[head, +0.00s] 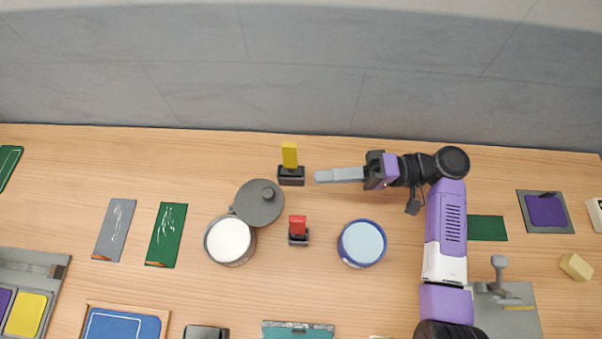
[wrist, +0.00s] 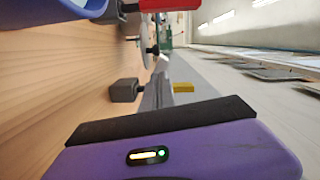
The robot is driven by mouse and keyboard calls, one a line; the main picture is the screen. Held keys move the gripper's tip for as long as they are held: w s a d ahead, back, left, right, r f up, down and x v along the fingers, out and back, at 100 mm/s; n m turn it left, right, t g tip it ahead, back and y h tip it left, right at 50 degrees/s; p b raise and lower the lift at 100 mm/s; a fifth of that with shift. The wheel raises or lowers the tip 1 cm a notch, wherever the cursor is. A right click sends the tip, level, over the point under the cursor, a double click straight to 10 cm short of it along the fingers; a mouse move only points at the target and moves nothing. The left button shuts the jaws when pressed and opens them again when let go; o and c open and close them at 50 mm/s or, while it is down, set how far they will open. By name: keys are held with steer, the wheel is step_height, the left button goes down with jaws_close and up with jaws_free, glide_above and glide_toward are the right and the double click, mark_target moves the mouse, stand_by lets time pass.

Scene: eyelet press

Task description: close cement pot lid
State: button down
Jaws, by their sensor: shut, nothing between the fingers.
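The cement pot (head: 230,242) is a round grey pot with pale white contents, left of the table's middle. Its dark grey round lid (head: 259,205) with a knob is swung open, behind and right of the pot, joined at a hinge. My gripper (head: 318,176) is shut and empty, pointing left, to the right of the lid and apart from it. In the wrist view its grey fingers (wrist: 158,92) reach forward. The pot and lid are not clear in the wrist view.
A dark block with a yellow upright (head: 290,156) stands just left of my fingertips. A block with a red upright (head: 298,227) stands right of the pot. A blue-rimmed tub (head: 362,243) is below my gripper. The grey wall (head: 300,95) is behind. Flat cards (head: 166,235) lie left.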

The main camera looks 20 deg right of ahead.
steer(key=p, duration=0.3)
glide_toward(255, 200)
steer(key=w+a+r, duration=0.2)
steer(key=w+a, duration=0.1)
steer(key=shift+w+r, duration=0.25)
steer(key=shift+w, duration=0.1)
